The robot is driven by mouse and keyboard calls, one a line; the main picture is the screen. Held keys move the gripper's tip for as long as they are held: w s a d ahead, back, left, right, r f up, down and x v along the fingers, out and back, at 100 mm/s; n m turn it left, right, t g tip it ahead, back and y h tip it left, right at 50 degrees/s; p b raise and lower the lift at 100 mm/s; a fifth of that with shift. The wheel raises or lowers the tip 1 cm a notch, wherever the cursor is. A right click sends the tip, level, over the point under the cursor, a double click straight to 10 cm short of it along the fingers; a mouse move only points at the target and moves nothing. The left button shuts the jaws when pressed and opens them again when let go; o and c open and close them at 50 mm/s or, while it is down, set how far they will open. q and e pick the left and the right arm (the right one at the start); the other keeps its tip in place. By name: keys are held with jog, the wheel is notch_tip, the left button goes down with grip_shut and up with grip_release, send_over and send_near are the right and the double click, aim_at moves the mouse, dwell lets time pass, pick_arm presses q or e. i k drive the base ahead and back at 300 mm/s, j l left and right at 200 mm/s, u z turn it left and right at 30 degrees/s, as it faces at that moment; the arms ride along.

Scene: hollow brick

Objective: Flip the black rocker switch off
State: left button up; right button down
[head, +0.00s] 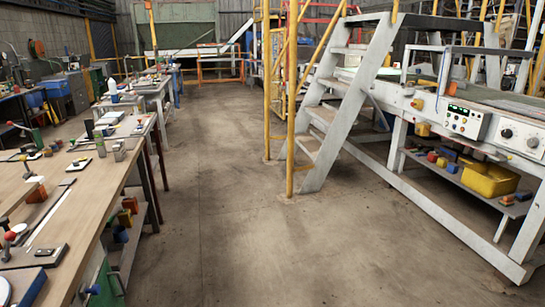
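I cannot pick out the black rocker switch for certain. On the left workbench (95,200), a pale plate with a small dark part (79,164) lies near the right edge, too small to tell what it is. A dark upright piece (98,139) stands farther back on that bench. On the right, a white control box (467,119) has a green display and several small controls. A second box with dark round knobs (520,136) is beside it. Neither of my grippers shows in the head view.
Bare concrete floor (215,220) runs clear down the middle. White stairs (325,115) with yellow rails stand right of centre. A yellow bin (490,180) sits on the shelf under the right machine. Several tools and small parts crowd the left bench.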

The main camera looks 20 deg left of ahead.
aim_at(40, 252)
jog(key=i+u, duration=0.25)
jog(key=u, duration=0.25)
jog(key=i+l+u, duration=0.1)
jog(key=i+u, duration=0.2)
jog(key=u, duration=0.2)
jog(key=i+l+u, duration=0.2)
jog(key=u, duration=0.25)
jog(key=i+l+u, duration=0.1)
jog(key=u, duration=0.4)
jog(key=i+l+u, duration=0.2)
jog(key=u, duration=0.25)
jog(key=i+l+u, duration=0.2)
jog(key=u, duration=0.3)
jog(key=i+l+u, duration=0.1)
jog(key=l+u, duration=0.25)
jog(key=i+l+u, duration=0.1)
jog(key=u, duration=0.25)
jog(key=l+u, duration=0.65)
jog(key=l, duration=0.2)
jog(key=l+u, duration=0.3)
jog(key=i+l, duration=0.05)
jog(key=l, duration=0.05)
